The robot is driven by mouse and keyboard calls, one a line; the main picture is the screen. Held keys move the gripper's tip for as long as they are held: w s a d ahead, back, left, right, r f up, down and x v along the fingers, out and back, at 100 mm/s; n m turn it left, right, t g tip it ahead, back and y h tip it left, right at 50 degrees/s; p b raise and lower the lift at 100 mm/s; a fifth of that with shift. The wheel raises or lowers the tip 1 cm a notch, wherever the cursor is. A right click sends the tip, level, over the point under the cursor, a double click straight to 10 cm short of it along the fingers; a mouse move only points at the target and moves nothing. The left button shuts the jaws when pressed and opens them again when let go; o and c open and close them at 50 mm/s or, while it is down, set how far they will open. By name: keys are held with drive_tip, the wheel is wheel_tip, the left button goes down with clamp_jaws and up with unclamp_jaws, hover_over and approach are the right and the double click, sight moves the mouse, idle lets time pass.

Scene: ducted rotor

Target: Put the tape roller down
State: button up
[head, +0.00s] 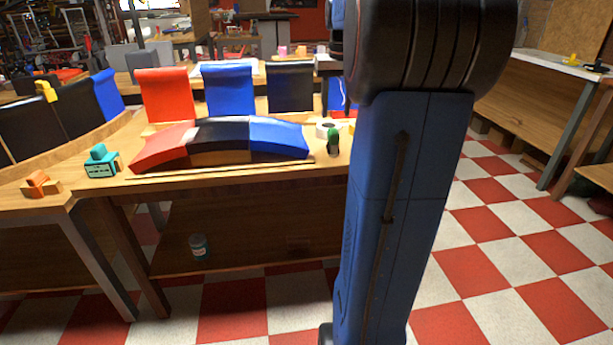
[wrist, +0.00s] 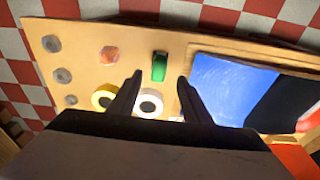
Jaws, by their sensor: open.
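A small green piece (wrist: 159,67), which looks like the tape roller, lies on the wooden tabletop in the wrist view, just beyond and between my fingertips. In the head view it stands at the right end of the curved panels (head: 333,143). My gripper (wrist: 160,80) is open over the table, with nothing seen held between its fingers. A white ring (wrist: 149,102) lies on the table below the green piece in the wrist view, partly behind the gripper. In the head view my arm hides the gripper.
A curved red, black and blue assembly (head: 222,140) lies on the bench beside the green piece. A yellow ring (wrist: 104,98), a reddish-orange piece (wrist: 109,56) and several grey discs (wrist: 62,76) are on the tabletop. A teal device (head: 102,163) stands on the bench at left.

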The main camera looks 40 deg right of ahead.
drive_tip(key=s+a+f+n+t, duration=0.1)
drive_tip(key=s+a+f+n, duration=0.2)
drive_tip(key=a, duration=0.6)
drive_tip(key=s+a+f+t, duration=0.15)
drive_tip(key=s+a, duration=0.25)
drive_tip(key=a, duration=0.6)
drive_tip(key=s+a+f+n, duration=0.2)
drive_tip(key=s+a+f, duration=0.2)
drive_tip(key=a, duration=0.5)
drive_tip(key=s+a+f+n+t, duration=0.1)
drive_tip(key=s+a+f, duration=0.5)
drive_tip(key=s+f, duration=0.1)
drive_tip(key=shift+s+a+f+n+y, duration=0.3)
drive_tip(key=shift+s+a+f+y, duration=0.1)
drive_tip(key=shift+s, duration=0.2)
drive_tip(key=shift+r, duration=0.1)
